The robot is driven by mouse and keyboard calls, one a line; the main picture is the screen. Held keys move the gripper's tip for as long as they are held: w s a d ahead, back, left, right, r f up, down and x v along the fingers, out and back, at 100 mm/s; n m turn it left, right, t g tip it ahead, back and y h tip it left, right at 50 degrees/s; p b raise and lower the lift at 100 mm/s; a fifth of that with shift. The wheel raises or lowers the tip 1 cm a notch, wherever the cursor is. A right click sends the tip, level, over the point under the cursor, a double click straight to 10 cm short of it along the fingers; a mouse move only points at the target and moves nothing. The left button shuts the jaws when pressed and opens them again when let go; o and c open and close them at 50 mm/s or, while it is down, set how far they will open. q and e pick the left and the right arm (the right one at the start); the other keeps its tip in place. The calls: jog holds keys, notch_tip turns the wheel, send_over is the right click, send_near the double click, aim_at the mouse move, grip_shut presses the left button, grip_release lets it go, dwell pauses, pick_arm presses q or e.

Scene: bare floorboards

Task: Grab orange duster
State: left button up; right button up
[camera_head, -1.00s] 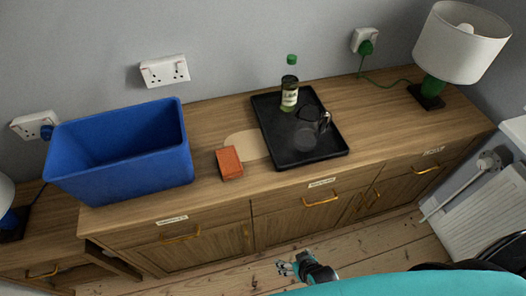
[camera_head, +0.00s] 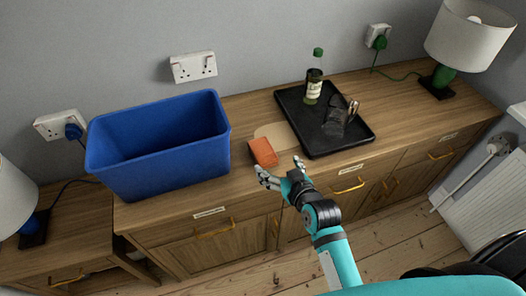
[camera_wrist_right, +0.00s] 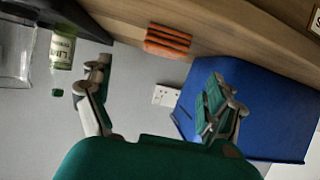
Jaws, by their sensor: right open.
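The orange duster (camera_head: 262,151) is a small block lying on the wooden sideboard top, between the blue bin and the black tray. It also shows in the right wrist view (camera_wrist_right: 168,41), with dark grooves along its side. My right gripper (camera_head: 280,168) is open and empty, at the front edge of the sideboard just in front of the duster. In the right wrist view its spread fingers (camera_wrist_right: 155,100) show below the duster, with a gap between them and it. My left gripper is not in view.
A blue bin (camera_head: 160,170) stands left of the duster. A black tray (camera_head: 355,132) to the right holds a green-capped bottle (camera_head: 314,85) and a dark glass mug (camera_head: 336,120). A pale flat oval (camera_head: 275,132) lies behind the duster. A lamp (camera_head: 470,35) stands far right.

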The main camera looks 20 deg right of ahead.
aim_at(266, 156)
jog(key=x, duration=0.9)
jog(key=shift+w+a+f+p, duration=0.1)
jog(key=shift+a+f+p, duration=0.1)
jog(key=shift+f+p, duration=0.15)
jog(key=shift+r, duration=0.1)
jog(key=c, duration=1.2)
